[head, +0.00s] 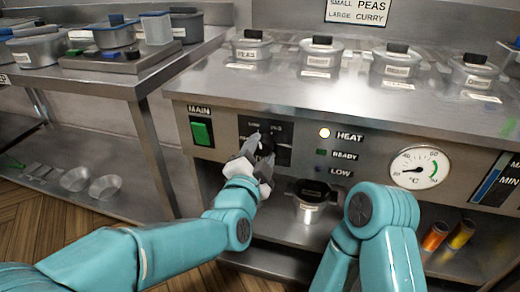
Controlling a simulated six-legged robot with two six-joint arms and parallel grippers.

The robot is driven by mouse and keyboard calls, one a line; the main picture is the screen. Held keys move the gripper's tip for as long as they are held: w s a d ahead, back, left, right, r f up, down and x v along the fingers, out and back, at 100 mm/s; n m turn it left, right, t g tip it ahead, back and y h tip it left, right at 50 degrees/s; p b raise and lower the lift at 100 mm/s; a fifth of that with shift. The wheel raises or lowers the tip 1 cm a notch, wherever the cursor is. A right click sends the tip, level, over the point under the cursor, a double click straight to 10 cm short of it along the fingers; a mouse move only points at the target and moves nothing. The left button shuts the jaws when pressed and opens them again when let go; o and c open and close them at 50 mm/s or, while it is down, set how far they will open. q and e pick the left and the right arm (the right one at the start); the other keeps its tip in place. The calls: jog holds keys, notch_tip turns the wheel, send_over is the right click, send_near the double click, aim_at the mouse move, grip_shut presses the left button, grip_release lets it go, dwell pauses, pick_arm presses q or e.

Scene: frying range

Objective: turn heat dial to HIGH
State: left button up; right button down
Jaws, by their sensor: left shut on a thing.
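The heat dial (265,148) is a dark knob on a black plate (283,133) on the front panel of the range. My left gripper (260,158) reaches up to it from below and is shut on it. The fingers cover much of the dial, so its pointer and setting cannot be read. Small lettering on the plate is too small to read with certainty.
The HEAT lamp (324,133) is lit; READY (321,153) and LOW (318,169) look dim. A green MAIN switch (202,131) is left of the dial, a round gauge (420,168) to the right. Several lidded pots line the top.

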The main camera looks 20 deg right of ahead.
pick_arm(q)
jog(key=m, duration=0.4)
jog(key=shift+m+p, duration=0.35)
jog(key=shift+m, duration=0.05)
jog(key=m, duration=0.5)
jog(key=shift+m+p, duration=0.3)
jog(key=shift+p, duration=0.1)
jog(key=m+p, duration=0.1)
jog(key=m, duration=0.4)
jog(key=shift+r, duration=0.1)
jog(key=m, duration=0.4)
jog(key=shift+m+g+p, duration=0.3)
jog(key=shift+p, duration=0.05)
jog(key=o, duration=1)
jog(key=shift+o, duration=0.2)
